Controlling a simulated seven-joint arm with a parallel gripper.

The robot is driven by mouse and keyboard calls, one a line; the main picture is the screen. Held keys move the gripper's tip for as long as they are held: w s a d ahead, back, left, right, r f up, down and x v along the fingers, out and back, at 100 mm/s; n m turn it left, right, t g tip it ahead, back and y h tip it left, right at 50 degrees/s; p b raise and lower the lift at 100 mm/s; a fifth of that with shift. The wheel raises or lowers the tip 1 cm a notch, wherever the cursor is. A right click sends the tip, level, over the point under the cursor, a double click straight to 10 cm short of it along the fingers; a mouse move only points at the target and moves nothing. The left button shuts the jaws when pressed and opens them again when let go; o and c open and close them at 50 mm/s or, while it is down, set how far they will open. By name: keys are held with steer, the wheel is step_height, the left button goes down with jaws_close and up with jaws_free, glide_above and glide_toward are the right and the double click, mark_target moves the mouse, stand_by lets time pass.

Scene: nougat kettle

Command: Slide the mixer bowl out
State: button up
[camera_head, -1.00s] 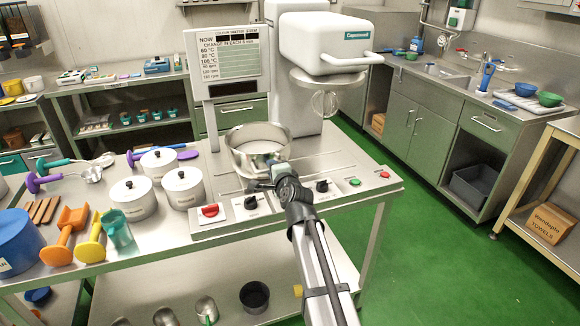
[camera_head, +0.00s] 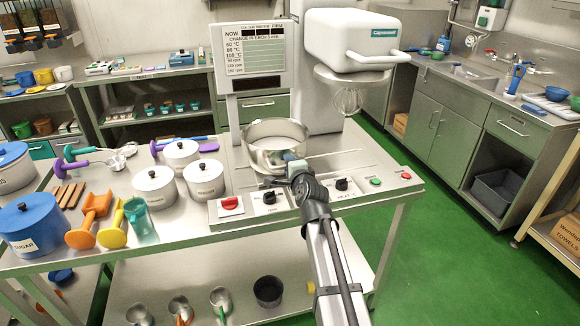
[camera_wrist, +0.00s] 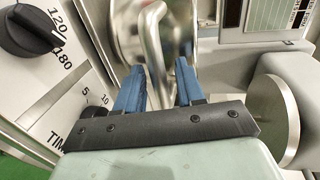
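The mixer bowl (camera_head: 273,149) is a shiny metal bowl on the steel bench, left of and below the mixer head (camera_head: 352,40). Its curved side and an upright metal handle (camera_wrist: 184,28) fill the top middle of the wrist view. My gripper (camera_head: 284,178) is at the bowl's near side. The exact contact is hidden in the head view.
Thin rails (camera_head: 335,154) run across the bench right of the bowl. A whisk (camera_head: 349,100) hangs from the mixer head, right of the bowl. A red switch (camera_head: 230,204) and black dials (camera_head: 269,197) line the front panel. Lidded white pots (camera_head: 203,178) stand to the left.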

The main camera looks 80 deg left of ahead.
steer(key=v, duration=1.3)
steer(key=shift+d, duration=0.4)
steer(key=shift+r, duration=0.1)
